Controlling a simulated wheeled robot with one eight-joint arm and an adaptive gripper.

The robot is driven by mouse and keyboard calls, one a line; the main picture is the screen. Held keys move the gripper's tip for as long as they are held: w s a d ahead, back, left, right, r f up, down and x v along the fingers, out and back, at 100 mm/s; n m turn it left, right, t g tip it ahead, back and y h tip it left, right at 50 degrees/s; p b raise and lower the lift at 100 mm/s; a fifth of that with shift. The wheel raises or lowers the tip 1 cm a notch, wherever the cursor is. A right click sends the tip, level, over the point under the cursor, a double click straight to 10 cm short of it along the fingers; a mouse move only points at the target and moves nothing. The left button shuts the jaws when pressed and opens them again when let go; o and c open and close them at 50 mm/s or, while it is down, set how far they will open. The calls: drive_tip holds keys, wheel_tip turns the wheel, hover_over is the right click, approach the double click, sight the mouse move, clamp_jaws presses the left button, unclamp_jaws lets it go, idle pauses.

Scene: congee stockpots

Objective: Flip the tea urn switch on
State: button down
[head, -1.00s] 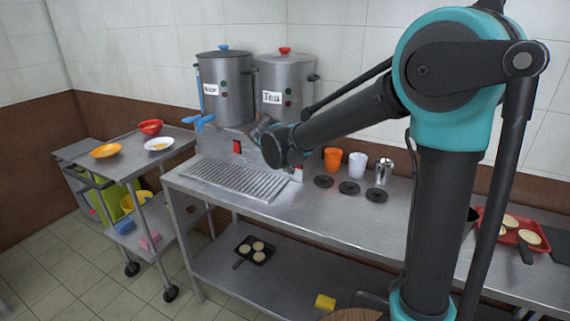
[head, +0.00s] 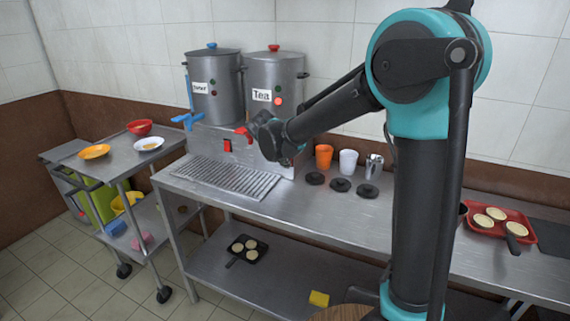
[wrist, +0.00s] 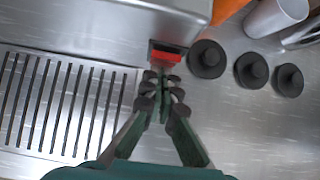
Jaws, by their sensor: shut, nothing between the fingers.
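The tea urn (head: 270,82) is a steel pot with a red lid knob and a "Tea" label. Its lower indicator light (head: 278,101) glows bright pinkish red. Its red tap (head: 243,133) shows just left of my wrist. The red rocker switch (wrist: 167,53) in a black frame is on the stand's front, directly ahead of my fingertips in the wrist view. My gripper (wrist: 162,74) is shut and empty, its tips at or very near the switch's lower edge; contact is unclear. In the head view my wrist and forearm hide this switch.
The water urn (head: 213,88) with a blue tap stands left, above another red switch (head: 227,145). A slotted drip tray (head: 226,178) lies in front. An orange cup (head: 323,157), a white cup (head: 348,162) and black lids (head: 340,185) sit to the right.

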drive_tip(key=shift+r, duration=0.1)
drive_tip(key=shift+r, duration=0.75)
